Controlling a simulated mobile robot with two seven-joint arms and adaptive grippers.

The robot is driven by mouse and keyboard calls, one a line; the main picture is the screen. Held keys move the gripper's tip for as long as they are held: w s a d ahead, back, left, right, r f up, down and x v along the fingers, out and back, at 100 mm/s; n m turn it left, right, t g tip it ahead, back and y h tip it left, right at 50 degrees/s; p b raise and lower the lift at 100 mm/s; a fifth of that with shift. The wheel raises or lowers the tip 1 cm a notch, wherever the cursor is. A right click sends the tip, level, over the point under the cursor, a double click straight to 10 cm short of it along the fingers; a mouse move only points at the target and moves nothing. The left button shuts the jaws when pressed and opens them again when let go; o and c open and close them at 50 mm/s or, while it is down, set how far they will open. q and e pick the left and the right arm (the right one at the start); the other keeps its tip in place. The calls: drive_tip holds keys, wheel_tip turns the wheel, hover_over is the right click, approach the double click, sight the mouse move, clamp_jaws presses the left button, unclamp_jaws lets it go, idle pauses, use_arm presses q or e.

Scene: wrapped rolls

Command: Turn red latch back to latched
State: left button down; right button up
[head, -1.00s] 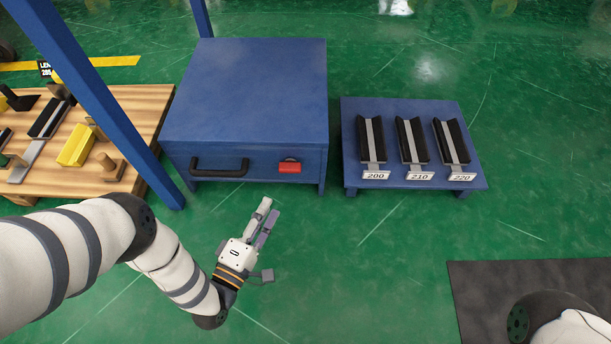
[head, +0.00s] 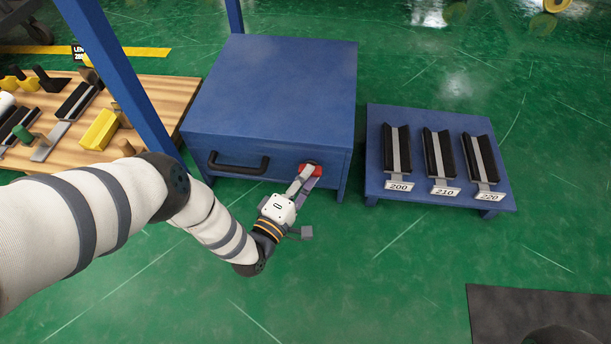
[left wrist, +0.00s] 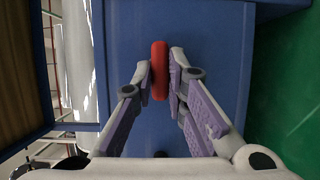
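The red latch (head: 311,169) is on the front face of the blue cabinet (head: 268,170), right of its black handle. In the left wrist view the latch (left wrist: 160,70) is a long red bar, upright in that picture, between my two fingertips. My left gripper (head: 303,181) is at the cabinet front, its fingers reaching the latch. The fingers partly cover the latch in the head view. My right gripper is not in view.
The black handle (head: 238,163) is left of the latch. A blue stand (head: 415,191) with cradles marked 200, 210 and 220 is to the right. A wooden table (head: 160,90) with parts and a blue post (head: 115,75) are left. Green floor in front is free.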

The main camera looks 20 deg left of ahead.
use_arm(q)
drive_tip(key=shift+r+m+p, duration=0.1)
drive_tip(key=shift+m+p, duration=0.2)
drive_tip(key=shift+p, duration=0.1)
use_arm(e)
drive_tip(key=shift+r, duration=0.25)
use_arm(q)
drive_tip(key=m+g+y+p, duration=0.1)
drive_tip(key=m+p, duration=0.1)
drive_tip(key=m, duration=0.2)
drive_tip(key=m+g+y+p, duration=0.2)
drive_tip(key=m, duration=0.2)
drive_tip(key=m+g+y+p, duration=0.1)
drive_tip(key=m+y+p, duration=0.1)
drive_tip(key=m, duration=0.2)
drive_tip(key=shift+w+d+r+m+g, duration=0.15)
drive_tip(key=shift+d+r+m+g, duration=0.2)
drive_tip(key=shift+d+m+g, duration=0.05)
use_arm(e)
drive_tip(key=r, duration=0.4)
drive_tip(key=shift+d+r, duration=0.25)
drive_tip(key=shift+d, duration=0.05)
use_arm(q)
drive_tip(key=shift+y, duration=0.4)
drive_tip(key=c, duration=1.6)
unclamp_jaws()
